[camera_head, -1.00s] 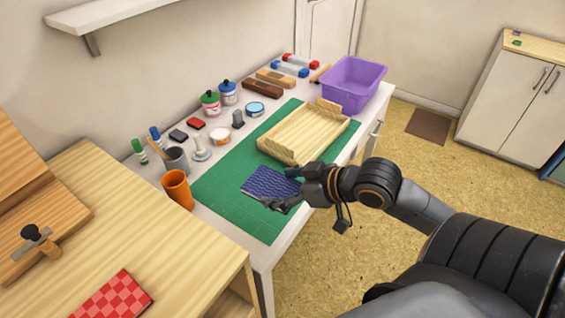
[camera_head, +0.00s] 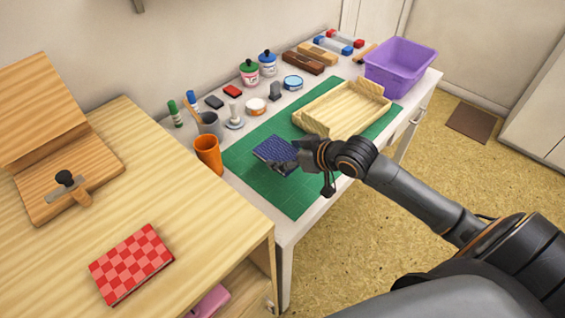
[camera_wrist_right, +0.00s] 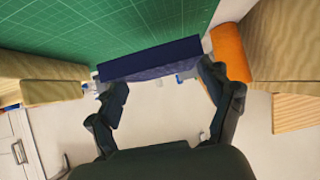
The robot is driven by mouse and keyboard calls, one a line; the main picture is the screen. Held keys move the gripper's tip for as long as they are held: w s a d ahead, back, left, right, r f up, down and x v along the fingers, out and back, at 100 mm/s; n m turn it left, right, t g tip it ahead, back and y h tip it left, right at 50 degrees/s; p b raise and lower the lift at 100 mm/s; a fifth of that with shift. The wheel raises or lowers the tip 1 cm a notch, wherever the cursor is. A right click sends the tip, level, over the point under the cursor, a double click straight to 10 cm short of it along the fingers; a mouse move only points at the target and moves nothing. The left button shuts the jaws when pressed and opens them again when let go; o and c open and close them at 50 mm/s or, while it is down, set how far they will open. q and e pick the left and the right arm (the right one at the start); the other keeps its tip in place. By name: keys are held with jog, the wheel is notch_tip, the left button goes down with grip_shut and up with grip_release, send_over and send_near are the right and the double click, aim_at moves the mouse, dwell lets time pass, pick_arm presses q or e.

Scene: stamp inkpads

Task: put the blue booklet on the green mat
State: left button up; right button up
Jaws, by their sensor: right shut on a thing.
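The dark blue patterned booklet (camera_head: 277,154) is over the near part of the green mat (camera_head: 296,199). My right gripper (camera_head: 290,167) is shut on its near edge. In the right wrist view the booklet (camera_wrist_right: 150,58) spans between the two fingers of the right gripper (camera_wrist_right: 165,90), with the green mat (camera_wrist_right: 80,28) behind it. I cannot tell whether the booklet touches the mat or is held just above it. The fingers hide part of the booklet's near edge. My left gripper is not in view.
A wooden tray (camera_head: 318,127) lies on the mat's far part. An orange cup (camera_head: 208,155), a grey cup (camera_head: 209,124) and several stamp supplies stand along the mat's left. A purple bin (camera_head: 400,67) stands beyond. A red checkered booklet (camera_head: 131,264) lies on the wooden desk (camera_head: 200,236).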

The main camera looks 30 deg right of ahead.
aim_at(288, 156)
jog(key=w+f, duration=0.2)
jog(key=shift+w+a+f, duration=0.1)
jog(key=shift+f, duration=1.6)
jog(key=o, duration=1.2)
jog(key=shift+f, duration=0.15)
jog(key=shift+c, duration=0.2)
jog(key=shift+r, duration=0.2)
jog(key=v, duration=1.2)
jog(key=shift+p, duration=0.4)
